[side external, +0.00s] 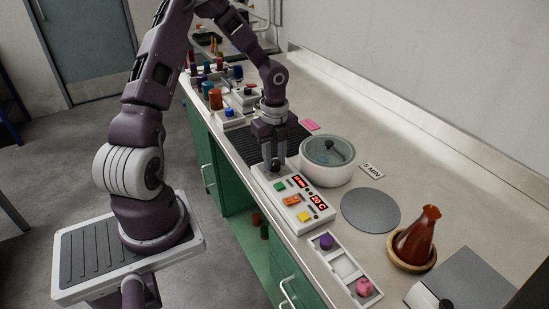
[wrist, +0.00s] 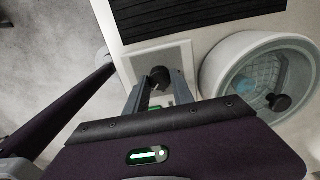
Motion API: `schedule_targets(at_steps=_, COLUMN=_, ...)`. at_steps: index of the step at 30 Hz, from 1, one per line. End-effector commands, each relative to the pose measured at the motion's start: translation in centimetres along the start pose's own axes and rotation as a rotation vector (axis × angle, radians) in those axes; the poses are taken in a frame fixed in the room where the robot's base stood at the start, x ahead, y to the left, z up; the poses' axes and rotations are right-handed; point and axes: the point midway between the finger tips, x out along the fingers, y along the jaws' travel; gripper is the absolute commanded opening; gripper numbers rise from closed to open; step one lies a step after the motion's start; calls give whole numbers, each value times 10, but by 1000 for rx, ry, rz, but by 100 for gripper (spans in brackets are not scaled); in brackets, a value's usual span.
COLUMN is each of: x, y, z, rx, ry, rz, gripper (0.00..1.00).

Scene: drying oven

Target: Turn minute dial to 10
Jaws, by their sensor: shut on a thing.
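The white control panel (side external: 293,203) of the oven sits on the counter. A dark round dial (side external: 275,165) stands at its far end, and it also shows in the wrist view (wrist: 160,76). My gripper (side external: 271,157) points down over this dial, with its fingers on either side of it and shut on it. The panel has two red displays; the nearer one (side external: 318,201) seems to read 20 C, and the other (side external: 300,182) is too small to read surely. Green (side external: 280,186), orange (side external: 291,200) and yellow (side external: 304,216) buttons lie nearer. The dial's marks are hidden.
A round white vessel with a glass lid (side external: 328,153) stands close right of the panel. A "5 MIN" card (side external: 372,170), grey disc (side external: 370,210) and red-brown flask (side external: 417,235) lie farther right. A tray with purple and pink pieces (side external: 345,267) is nearer. A dark ribbed mat (side external: 290,135) lies behind.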

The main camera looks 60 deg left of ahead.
Motion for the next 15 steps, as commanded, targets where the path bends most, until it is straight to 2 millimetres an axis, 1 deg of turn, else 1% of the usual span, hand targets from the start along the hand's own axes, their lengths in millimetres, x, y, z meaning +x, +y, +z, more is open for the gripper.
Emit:
schedule_targets(at_steps=13, x=-1, y=-1, z=0, rx=8, ry=-2, rz=-3, gripper=0)
schedule_targets(at_steps=14, x=-1, y=-1, z=0, rx=8, ry=-1, rz=-3, gripper=33)
schedule_targets(at_steps=15, x=-1, y=-1, z=0, rx=8, ry=-1, rz=-3, gripper=41)
